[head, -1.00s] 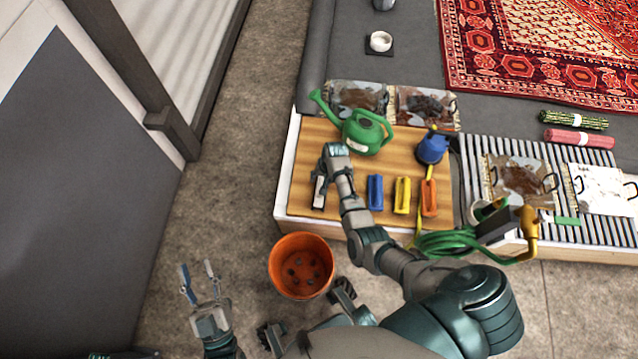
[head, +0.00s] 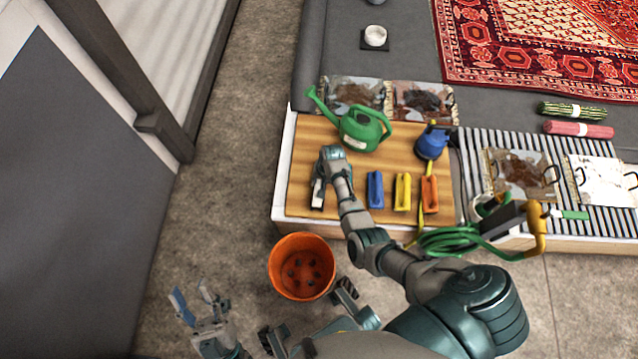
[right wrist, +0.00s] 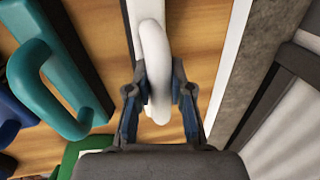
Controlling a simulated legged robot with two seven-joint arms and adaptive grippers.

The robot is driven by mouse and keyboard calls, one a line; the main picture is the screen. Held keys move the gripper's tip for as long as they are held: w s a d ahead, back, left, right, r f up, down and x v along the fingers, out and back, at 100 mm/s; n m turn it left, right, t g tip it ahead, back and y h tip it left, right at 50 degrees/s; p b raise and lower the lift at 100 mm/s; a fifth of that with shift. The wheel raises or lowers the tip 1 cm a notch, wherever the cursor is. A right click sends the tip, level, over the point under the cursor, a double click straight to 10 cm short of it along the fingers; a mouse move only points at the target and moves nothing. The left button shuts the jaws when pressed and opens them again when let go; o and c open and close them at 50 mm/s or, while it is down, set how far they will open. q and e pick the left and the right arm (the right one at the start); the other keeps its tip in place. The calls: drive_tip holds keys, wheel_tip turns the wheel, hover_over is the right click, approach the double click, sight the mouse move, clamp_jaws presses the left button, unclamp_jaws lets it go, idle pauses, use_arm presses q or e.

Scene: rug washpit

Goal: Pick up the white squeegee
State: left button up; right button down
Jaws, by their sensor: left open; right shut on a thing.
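The white squeegee (head: 317,198) lies at the left end of the wooden board, partly covered by my right gripper (head: 321,176). In the right wrist view its looped white handle (right wrist: 153,50) passes between the two fingers of my right gripper (right wrist: 159,95), which is shut on it. I cannot tell whether the squeegee is lifted off the board. My left gripper (head: 190,299) is open and empty over the floor, left of the orange bucket.
A teal-handled tool (right wrist: 45,85) lies close beside the squeegee. Blue (head: 375,189), yellow (head: 402,192) and orange (head: 429,194) tools stand to the right. A green watering can (head: 360,130) is behind. The orange bucket (head: 301,267) stands on the floor in front.

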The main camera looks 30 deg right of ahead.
use_arm(q)
drive_tip(key=shift+d, duration=0.3)
use_arm(e)
drive_tip(key=shift+d, duration=0.25)
use_arm(q)
drive_tip(key=shift+r, duration=0.1)
